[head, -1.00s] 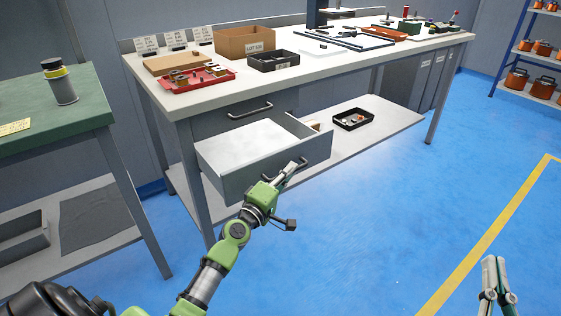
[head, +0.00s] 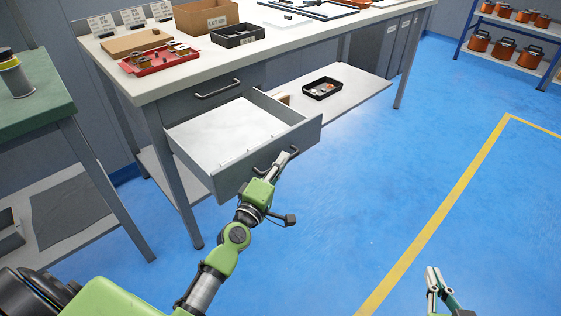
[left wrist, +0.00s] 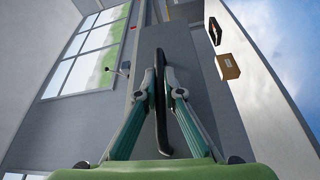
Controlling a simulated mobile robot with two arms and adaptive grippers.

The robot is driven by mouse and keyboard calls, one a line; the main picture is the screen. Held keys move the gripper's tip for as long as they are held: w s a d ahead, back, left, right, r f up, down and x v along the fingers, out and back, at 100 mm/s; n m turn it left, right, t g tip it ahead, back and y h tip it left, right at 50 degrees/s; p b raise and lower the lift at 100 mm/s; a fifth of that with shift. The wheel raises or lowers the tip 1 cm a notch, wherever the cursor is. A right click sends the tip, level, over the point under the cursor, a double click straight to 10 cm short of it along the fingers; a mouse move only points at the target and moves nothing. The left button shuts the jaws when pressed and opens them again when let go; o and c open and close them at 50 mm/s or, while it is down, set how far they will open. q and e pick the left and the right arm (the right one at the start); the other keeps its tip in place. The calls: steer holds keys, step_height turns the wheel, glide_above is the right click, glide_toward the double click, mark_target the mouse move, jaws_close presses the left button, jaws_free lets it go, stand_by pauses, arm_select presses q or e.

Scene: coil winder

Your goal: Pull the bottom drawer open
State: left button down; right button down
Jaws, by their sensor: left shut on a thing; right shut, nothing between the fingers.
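The bottom drawer (head: 222,135) stands pulled out from under the workbench, and its pale inside looks empty. Its dark bar handle (head: 292,153) is on the grey front panel. My left gripper (head: 281,162) is shut on this handle. In the left wrist view the fingers (left wrist: 162,88) close around the dark handle (left wrist: 159,100) from both sides. The upper drawer (head: 210,97) above it is shut. My right gripper (head: 433,275) is shut and empty, low over the blue floor.
The workbench (head: 160,82) carries a red tray (head: 160,58), a cardboard box (head: 207,15) and a black bin (head: 237,34). A black tray (head: 323,88) lies on the lower shelf (head: 358,92). A green table (head: 40,108) stands left. The floor right of the drawer is clear.

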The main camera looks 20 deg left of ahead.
arm_select(q)
steer(key=c, duration=2.2)
jaws_free()
steer(key=shift+o, duration=0.2)
steer(key=s+f, duration=0.1)
steer(key=s, duration=1.1)
